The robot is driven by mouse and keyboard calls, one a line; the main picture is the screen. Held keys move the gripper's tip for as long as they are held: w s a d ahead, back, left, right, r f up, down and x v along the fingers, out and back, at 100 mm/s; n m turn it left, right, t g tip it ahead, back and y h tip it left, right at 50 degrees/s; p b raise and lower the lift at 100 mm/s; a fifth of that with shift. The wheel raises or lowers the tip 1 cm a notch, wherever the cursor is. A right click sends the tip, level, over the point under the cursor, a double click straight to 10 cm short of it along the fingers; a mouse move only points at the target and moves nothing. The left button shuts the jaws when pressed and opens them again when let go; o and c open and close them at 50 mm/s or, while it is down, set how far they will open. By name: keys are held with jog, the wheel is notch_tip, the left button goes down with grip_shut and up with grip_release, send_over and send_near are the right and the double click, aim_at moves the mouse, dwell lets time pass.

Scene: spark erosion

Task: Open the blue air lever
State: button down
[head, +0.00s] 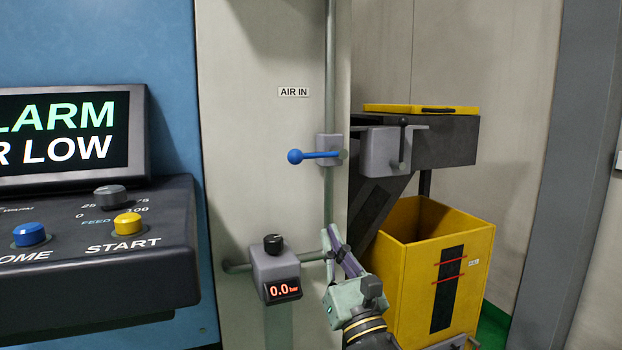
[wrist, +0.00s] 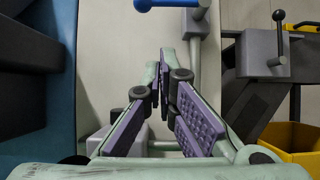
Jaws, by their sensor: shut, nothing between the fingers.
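The blue air lever (head: 315,156) sits on a grey valve block (head: 328,147) on the vertical pipe, below the "AIR IN" label (head: 293,92). The lever lies level, with its ball end pointing left, across the pipe. In the wrist view the blue lever (wrist: 172,4) shows at the top edge, partly cut off, beyond my fingertips. My gripper (head: 333,237) is below the lever and apart from it. In the wrist view my gripper (wrist: 164,62) is shut and empty, its fingertips pointing up towards the valve.
A grey regulator (head: 275,268) with a black knob reads 0.0 bar, left of my gripper. A grey block with a dark lever (head: 385,150) stands right of the valve. A yellow bin (head: 440,270) is at lower right. The control panel (head: 95,250) is at left.

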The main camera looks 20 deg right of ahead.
aim_at(315, 154)
jog(key=s+r+p+x, duration=0.1)
jog(key=p+x, duration=0.5)
jog(key=x, duration=0.7)
jog(key=shift+s+r, duration=0.3)
jog(key=shift+r, duration=0.3)
